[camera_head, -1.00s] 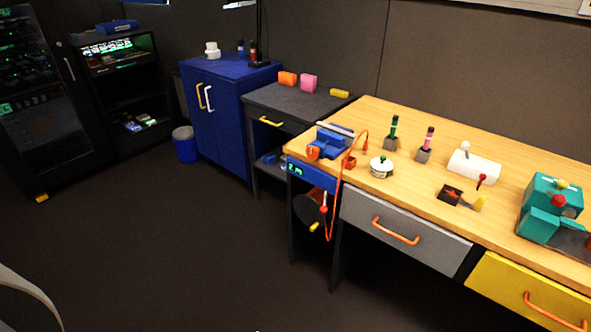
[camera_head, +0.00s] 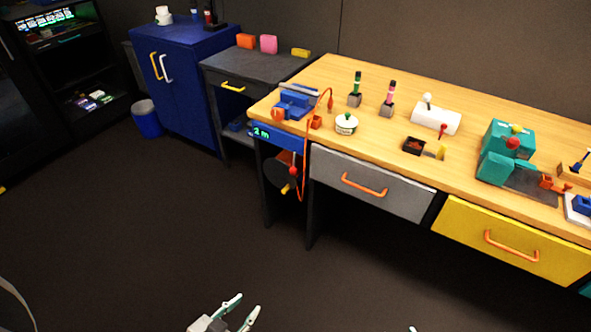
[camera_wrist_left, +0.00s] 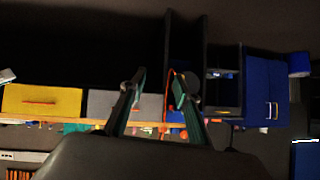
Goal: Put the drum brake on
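A dark drum (camera_head: 279,172) is mounted under the bench's left end, below a blue panel (camera_head: 282,139) with a lit "2 m" display. A red knob (camera_head: 293,170) and a yellow handle (camera_head: 285,189) show at the drum; I cannot tell for sure which is the brake. An orange cord (camera_head: 304,170) runs down beside it from the bench top. My left gripper (camera_head: 241,306) is open and empty, low in front of the bench and well apart from the drum. Its spread fingers also show in the left wrist view (camera_wrist_left: 157,82). Only a small pale tip, perhaps my right gripper (camera_head: 413,328), shows at the bottom edge.
The wooden bench (camera_head: 330,75) carries a blue device (camera_head: 297,101), a white round pot (camera_head: 346,124) and a teal machine (camera_head: 505,150). Grey (camera_head: 340,168) and yellow (camera_head: 470,225) drawers with orange handles front it. The dark floor before it is clear.

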